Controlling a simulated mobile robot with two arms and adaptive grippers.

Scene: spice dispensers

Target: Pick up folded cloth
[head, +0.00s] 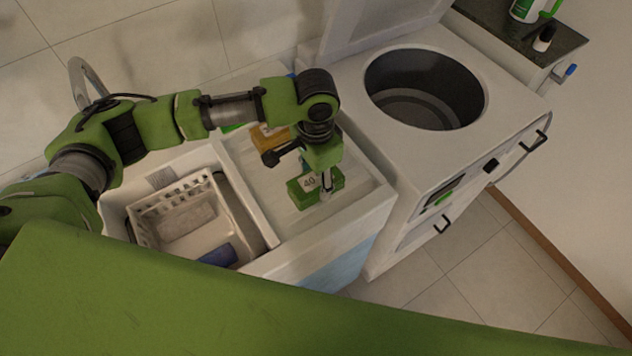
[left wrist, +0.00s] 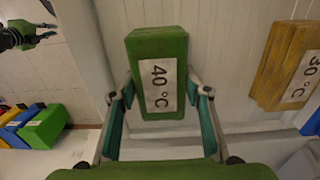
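My left gripper (head: 325,183) points down at a green block (head: 302,196) marked 40 on the white top between the basket and the washer. In the left wrist view the green block (left wrist: 158,48) reads 40 °C. The left gripper's fingertips (left wrist: 161,92) flank it closely; a firm grip cannot be told. A white basket (head: 150,222) stands left of it, holding a pale, flat, cloth-like piece (head: 187,219) and a blue piece (head: 219,255). I cannot tell which is the folded cloth. My right gripper (left wrist: 45,32) shows at the wrist view's upper left, fingers apart and empty.
An orange-yellow block (head: 270,138), marked 30 °C in the wrist view (left wrist: 287,65), lies beside the green one. The top-loading washer (head: 350,100) stands open at right. A dark counter (head: 500,38) holds bottles. Blue, yellow and green blocks show at the wrist view's left (left wrist: 42,127).

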